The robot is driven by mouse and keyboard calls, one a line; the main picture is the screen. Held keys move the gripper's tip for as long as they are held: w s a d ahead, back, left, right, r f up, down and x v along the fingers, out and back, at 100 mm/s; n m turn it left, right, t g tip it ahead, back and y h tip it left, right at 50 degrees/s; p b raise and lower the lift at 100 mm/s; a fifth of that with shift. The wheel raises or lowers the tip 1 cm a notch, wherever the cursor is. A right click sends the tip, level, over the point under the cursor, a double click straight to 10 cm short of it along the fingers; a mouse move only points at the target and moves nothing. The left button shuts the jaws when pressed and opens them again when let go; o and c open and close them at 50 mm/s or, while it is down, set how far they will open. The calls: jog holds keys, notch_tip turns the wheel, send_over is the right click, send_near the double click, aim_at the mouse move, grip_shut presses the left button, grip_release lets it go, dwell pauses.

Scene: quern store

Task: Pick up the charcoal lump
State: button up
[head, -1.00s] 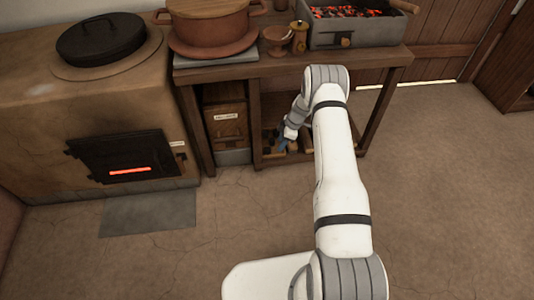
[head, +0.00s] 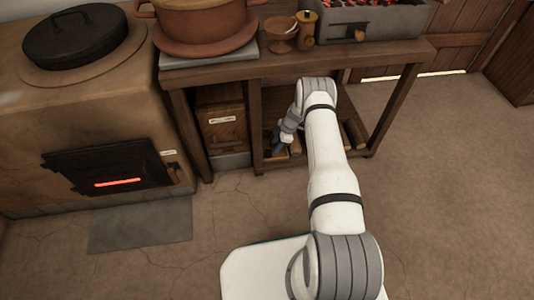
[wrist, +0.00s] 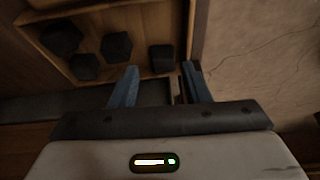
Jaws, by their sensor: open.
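Several dark charcoal lumps lie in a shallow wooden box (wrist: 140,14) in the wrist view. One charcoal lump (wrist: 161,58) lies nearest the gap between my fingertips; others (wrist: 116,46) lie to its left. My gripper (wrist: 159,67) is open, its two blue fingers apart with no lump seen between them. The fingertips point toward the box, the right one near its right wall. In the head view my gripper (head: 278,147) is low under the table at the lower shelf, and the lumps cannot be made out there.
The wooden table (head: 300,66) stands over my arm, its legs on both sides. It carries a clay pot (head: 205,25), a goblet (head: 282,33) and a brazier with glowing coals (head: 370,20). A stove (head: 110,168) stands left. Floor to the right is clear.

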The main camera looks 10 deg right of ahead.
aim_at(271, 153)
jog(key=x, duration=0.1)
jog(key=b+x, duration=0.1)
jog(key=x, duration=0.1)
jog(key=b+x, duration=0.1)
jog(key=x, duration=0.1)
jog(key=shift+s+a, duration=0.1)
jog(key=shift+s, duration=0.2)
jog(key=shift+s+a, duration=0.1)
jog(key=shift+a, duration=0.05)
jog(key=shift+o, duration=1)
jog(key=shift+a+f+b, duration=0.1)
jog(key=shift+f+b, duration=0.05)
jog(key=shift+b, duration=0.15)
jog(key=shift+f, duration=0.35)
jog(key=shift+c, duration=0.7)
jog(key=shift+r, duration=0.25)
jog(key=c, duration=0.8)
jog(key=shift+r, duration=0.1)
